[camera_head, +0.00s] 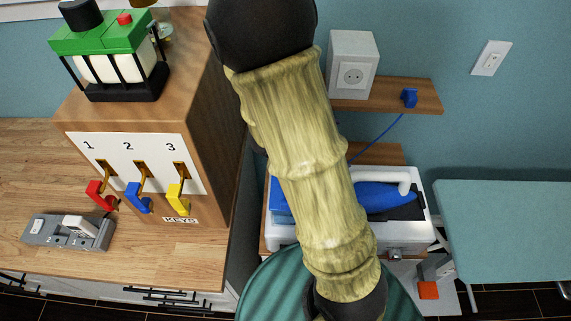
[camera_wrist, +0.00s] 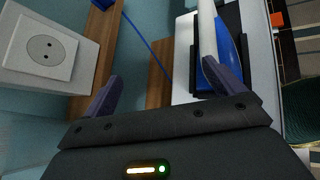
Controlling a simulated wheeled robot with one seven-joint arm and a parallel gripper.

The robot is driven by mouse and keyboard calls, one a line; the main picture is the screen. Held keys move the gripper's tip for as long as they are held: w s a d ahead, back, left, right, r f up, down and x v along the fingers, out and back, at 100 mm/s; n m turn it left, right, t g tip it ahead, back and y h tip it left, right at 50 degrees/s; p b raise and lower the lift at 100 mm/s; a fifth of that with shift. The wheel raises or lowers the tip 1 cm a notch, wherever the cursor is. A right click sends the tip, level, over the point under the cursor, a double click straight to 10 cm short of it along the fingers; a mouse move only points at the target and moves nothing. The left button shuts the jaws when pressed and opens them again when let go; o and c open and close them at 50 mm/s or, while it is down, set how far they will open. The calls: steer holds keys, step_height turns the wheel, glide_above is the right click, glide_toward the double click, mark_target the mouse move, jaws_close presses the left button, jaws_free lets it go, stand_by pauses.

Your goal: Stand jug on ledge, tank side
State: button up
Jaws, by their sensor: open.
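My gripper (camera_wrist: 163,88) is open in the wrist view, with its two dark fingers apart and nothing between them. In the head view my arm hides it. An upper wooden ledge (camera_head: 420,97) is on the blue wall and also shows in the wrist view (camera_wrist: 103,52). A lower wooden ledge (camera_head: 378,153) is partly hidden by my arm. A white tank in a black frame with a green top (camera_head: 105,62) stands on the wooden cabinet at left. I cannot pick out a jug for certain. A blue object (camera_head: 384,197) lies in a white case.
A white socket box (camera_head: 352,65) stands on the upper ledge, with a blue plug (camera_head: 409,97) and cord right of it. The key cabinet (camera_head: 205,110) is at left. A pale teal board (camera_head: 510,230) is at right. Bare ledge shows at its right end.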

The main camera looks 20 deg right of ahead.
steer(key=s+a+f+m+g+y, duration=0.2)
steer(key=s+a+m+y, duration=0.4)
steer(key=m, duration=0.1)
steer(key=w+a+r+m+t+y, duration=0.2)
steer(key=a+m+y, duration=0.3)
steer(key=a, duration=0.3)
steer(key=shift+w+a+r+m+t+y, duration=0.15)
steer(key=shift+w+r+m+t+y, duration=0.2)
steer(key=shift+r+m+t, duration=0.4)
steer(key=shift+f, duration=0.15)
